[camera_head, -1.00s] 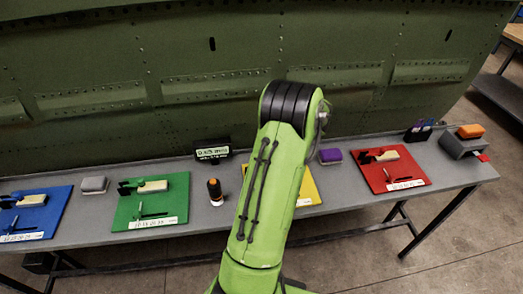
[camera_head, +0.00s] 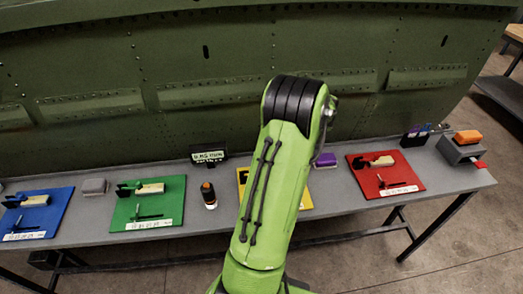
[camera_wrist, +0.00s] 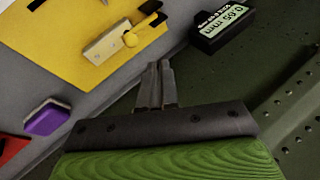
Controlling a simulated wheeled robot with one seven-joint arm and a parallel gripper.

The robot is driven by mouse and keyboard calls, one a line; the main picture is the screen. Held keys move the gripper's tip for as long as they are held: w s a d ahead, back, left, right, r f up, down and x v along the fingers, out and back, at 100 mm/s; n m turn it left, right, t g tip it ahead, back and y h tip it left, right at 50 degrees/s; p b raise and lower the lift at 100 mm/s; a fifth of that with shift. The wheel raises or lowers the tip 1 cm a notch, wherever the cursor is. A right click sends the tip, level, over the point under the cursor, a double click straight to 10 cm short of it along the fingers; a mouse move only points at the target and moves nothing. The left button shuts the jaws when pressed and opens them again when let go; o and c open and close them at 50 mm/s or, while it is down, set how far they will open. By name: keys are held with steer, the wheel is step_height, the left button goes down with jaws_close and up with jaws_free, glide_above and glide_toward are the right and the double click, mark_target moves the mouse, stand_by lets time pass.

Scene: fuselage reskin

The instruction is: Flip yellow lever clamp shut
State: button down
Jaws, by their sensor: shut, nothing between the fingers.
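The yellow board (camera_wrist: 75,55) lies on the bench at the upper left of the wrist view. Its lever clamp (camera_wrist: 148,22) has black parts beside a cream block (camera_wrist: 108,45) and a round yellow piece (camera_wrist: 131,40). I cannot tell whether the lever is up or down. My gripper (camera_wrist: 160,68) is shut and empty, its fingertips apart from the clamp, just below and right of it in the picture. In the head view my arm covers most of the yellow board (camera_head: 305,201) and hides the clamp and gripper.
A black display (camera_wrist: 222,28) stands right of the yellow board in the wrist view, near the green fuselage panel (camera_wrist: 285,100). A purple block (camera_wrist: 47,117) lies at left. Green (camera_head: 170,212), blue (camera_head: 55,213) and red (camera_head: 370,178) boards and a dark orange-topped bottle (camera_head: 209,196) share the bench.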

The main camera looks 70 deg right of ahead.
steer(key=s+r, duration=0.3)
steer(key=s, duration=0.2)
steer(key=shift+s, duration=0.2)
steer(key=shift+d, duration=0.1)
stand_by(0.4)
